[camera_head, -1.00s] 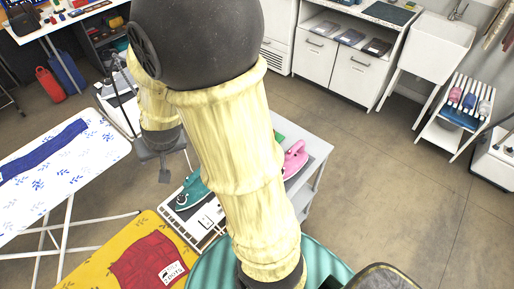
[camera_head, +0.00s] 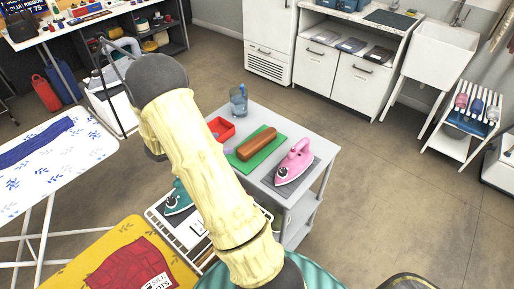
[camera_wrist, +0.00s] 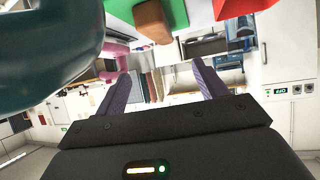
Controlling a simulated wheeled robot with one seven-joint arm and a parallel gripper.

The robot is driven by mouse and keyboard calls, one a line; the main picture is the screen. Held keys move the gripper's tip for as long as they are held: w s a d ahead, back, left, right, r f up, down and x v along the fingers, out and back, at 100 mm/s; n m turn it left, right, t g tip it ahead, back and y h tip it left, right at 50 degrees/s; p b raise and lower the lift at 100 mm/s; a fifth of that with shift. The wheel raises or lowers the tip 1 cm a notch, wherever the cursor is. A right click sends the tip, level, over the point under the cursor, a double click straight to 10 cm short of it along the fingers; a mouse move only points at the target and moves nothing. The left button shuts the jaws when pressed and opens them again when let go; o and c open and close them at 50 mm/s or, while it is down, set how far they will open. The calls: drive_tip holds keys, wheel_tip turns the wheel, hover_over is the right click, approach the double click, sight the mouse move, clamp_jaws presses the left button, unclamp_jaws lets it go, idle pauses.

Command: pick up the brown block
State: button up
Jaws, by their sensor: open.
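The brown block (camera_head: 257,143) lies on a green mat (camera_head: 250,158) on the small grey table, with the pink iron to its right. In the wrist view the brown block (camera_wrist: 153,21) shows at the top, beyond the fingertips and apart from them, partly cut off by the frame. My gripper (camera_wrist: 161,68) is open, with nothing between its two fingers. In the head view my arm crosses the middle and the gripper itself cannot be seen.
On the grey table (camera_head: 285,118) stand a red box (camera_head: 221,127), a glass (camera_head: 239,100) and the pink iron (camera_head: 296,163). A teal iron (camera_head: 177,199) is left of my arm. A blurred dark teal shape (camera_wrist: 45,50) fills the wrist view's left.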

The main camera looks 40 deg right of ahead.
drive_tip(key=shift+d, duration=0.1)
approach(258, 140)
drive_tip(key=x, duration=0.3)
drive_tip(key=shift+w+f+p, duration=0.1)
drive_tip(key=shift+w+p, duration=0.05)
drive_tip(key=shift+p, duration=0.2)
drive_tip(key=shift+d+f, duration=0.1)
drive_tip(key=shift+d, duration=0.05)
drive_tip(key=shift+d+f, duration=0.15)
drive_tip(key=shift+d, duration=0.15)
drive_tip(key=x, duration=0.4)
drive_tip(key=shift+d+f+p, duration=0.1)
drive_tip(key=shift+d+p, duration=0.15)
drive_tip(key=shift+p, duration=0.15)
drive_tip(key=shift+c, duration=0.4)
drive_tip(key=c, duration=1.2)
